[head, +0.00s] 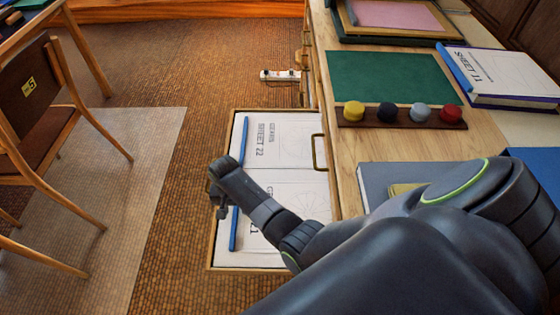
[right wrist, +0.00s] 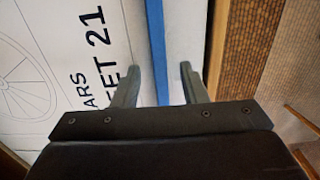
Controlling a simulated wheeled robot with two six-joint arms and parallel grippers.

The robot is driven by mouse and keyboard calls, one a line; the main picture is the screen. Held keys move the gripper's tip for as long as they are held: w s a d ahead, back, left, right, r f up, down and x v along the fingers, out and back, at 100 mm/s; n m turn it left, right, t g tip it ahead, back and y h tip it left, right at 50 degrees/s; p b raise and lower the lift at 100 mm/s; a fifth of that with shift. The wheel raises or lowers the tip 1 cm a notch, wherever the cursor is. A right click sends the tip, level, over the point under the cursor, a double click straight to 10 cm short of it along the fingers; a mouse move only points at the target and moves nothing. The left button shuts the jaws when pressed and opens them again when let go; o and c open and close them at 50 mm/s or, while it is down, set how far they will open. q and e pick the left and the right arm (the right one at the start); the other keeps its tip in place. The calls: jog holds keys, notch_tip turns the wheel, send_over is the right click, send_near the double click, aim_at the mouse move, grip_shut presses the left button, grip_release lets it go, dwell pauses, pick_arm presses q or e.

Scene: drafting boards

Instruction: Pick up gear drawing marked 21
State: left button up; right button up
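The gear drawing marked 21 (head: 262,250) lies in the near half of an open drawer. It is a white sheet with a blue strip (head: 233,236) along its left edge; my arm covers part of it. My right gripper (head: 216,201) is over that strip. In the right wrist view, "21" and a spoked wheel outline show on the drawing (right wrist: 50,85). There my right gripper (right wrist: 160,70) is open, one finger on each side of the blue strip (right wrist: 157,35). Whether the fingers touch the sheet I cannot tell. My left gripper is out of view.
A second gear drawing, marked sheet 22 (head: 285,145), lies in the drawer's far half with its own blue strip. The drawer's wooden rim (head: 245,270) surrounds both. The desk (head: 335,80) holds a green board (head: 385,78), several coloured knobs and a Sheet 11 binder (head: 500,72).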

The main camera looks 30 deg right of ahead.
jog(key=shift+f, duration=0.15)
grip_shut()
dwell(0.4)
